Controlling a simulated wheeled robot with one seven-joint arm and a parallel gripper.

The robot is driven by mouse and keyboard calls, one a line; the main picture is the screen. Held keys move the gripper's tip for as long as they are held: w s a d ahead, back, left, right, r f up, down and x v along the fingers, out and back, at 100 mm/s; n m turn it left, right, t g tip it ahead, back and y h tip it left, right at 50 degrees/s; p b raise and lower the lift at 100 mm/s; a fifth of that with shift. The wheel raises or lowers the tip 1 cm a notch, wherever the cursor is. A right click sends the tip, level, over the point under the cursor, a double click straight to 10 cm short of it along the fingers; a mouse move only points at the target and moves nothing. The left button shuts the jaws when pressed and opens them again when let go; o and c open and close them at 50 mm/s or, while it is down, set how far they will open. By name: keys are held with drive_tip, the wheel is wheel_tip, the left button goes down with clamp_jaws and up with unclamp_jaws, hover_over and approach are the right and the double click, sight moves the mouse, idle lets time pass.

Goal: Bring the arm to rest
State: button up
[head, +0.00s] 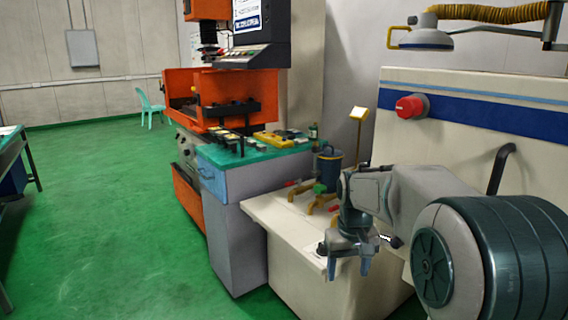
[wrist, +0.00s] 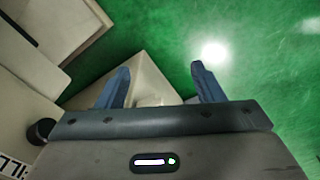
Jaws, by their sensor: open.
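My gripper (head: 348,268) points downward at the end of my arm in the head view, in front of the cream cabinet (head: 262,222). Its two blue-grey fingers stand apart in the wrist view (wrist: 158,88), and nothing shows between them but the cabinet edge and green floor behind. My arm is bent, with its large dark joint at the lower right of the head view.
A cream machine with a red knob (head: 411,106) stands behind my arm. A blue cylinder (head: 327,168) and yellow fittings sit on the cabinet. A blue-grey drawer unit (head: 232,245) and an orange machine (head: 236,92) stand beyond. Green floor (head: 110,220) at left is clear.

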drive_tip(key=s+r+m+t+p, duration=0.1)
drive_tip(key=s+r+p, duration=0.3)
drive_tip(key=s, duration=0.7)
drive_tip(key=s+r+t+p, duration=0.1)
drive_tip(key=s+r+p, duration=0.3)
drive_tip(key=s, duration=0.7)
drive_tip(key=shift+s+d+r+m+p, duration=0.2)
drive_tip(key=shift+r+m+p, duration=0.2)
drive_tip(key=shift+p, duration=0.6)
drive_tip(key=shift+w, duration=0.1)
drive_tip(key=shift+c, duration=0.3)
